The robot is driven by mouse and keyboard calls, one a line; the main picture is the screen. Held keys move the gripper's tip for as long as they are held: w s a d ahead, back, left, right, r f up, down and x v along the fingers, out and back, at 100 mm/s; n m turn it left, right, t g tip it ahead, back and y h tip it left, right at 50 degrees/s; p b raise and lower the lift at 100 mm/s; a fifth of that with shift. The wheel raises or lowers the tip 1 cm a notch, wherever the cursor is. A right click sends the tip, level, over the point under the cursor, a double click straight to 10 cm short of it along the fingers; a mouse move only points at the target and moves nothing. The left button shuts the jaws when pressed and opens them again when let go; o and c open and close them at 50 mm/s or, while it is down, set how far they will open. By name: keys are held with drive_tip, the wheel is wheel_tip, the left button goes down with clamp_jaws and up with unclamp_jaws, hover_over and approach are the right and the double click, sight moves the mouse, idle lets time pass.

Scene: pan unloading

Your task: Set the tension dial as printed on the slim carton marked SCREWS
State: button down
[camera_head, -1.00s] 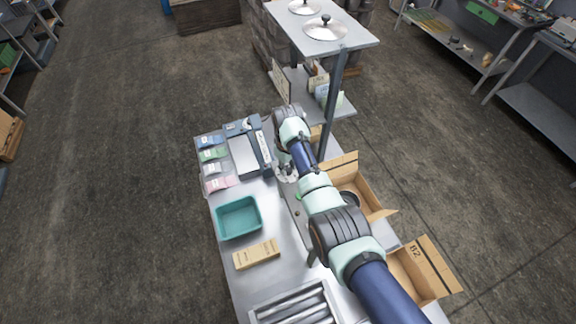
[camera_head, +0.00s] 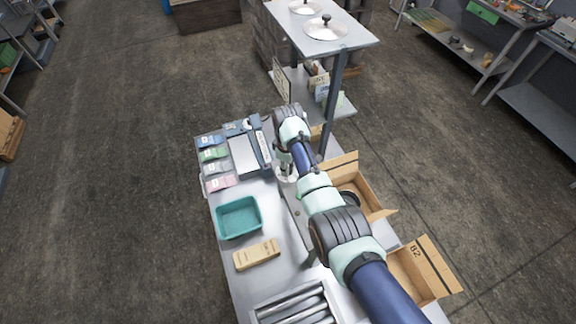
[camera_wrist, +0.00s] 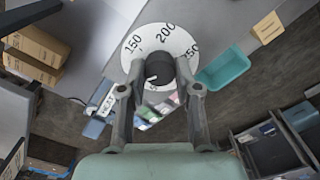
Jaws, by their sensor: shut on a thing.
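A white dial disc (camera_wrist: 163,36) printed 150, 200 and 250 is in the wrist view, with a dark round knob (camera_wrist: 160,68) at its middle. My gripper (camera_wrist: 160,88) is shut on the knob, one finger on each side. I cannot clearly see a pointer mark on the knob. In the head view my arm hides most of the dial (camera_head: 287,178). A tan carton (camera_head: 256,254) lies on the bench, its print too small to read. Other small cartons (camera_head: 318,80) stand on the rack's lower shelf. I cannot tell which carton is marked SCREWS.
A teal bin (camera_head: 239,217) stands on the bench, with a roller rack (camera_head: 295,304) at the near end. Coloured packets (camera_head: 214,154) line the far left edge. Open cardboard boxes (camera_head: 421,266) sit right of my arm. A post (camera_head: 334,105) rises beside my arm.

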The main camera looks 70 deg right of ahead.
drive_tip(key=shift+r, duration=0.1)
drive_tip(key=c, duration=0.8)
unclamp_jaws()
wheel_tip(320, 180, up, 12)
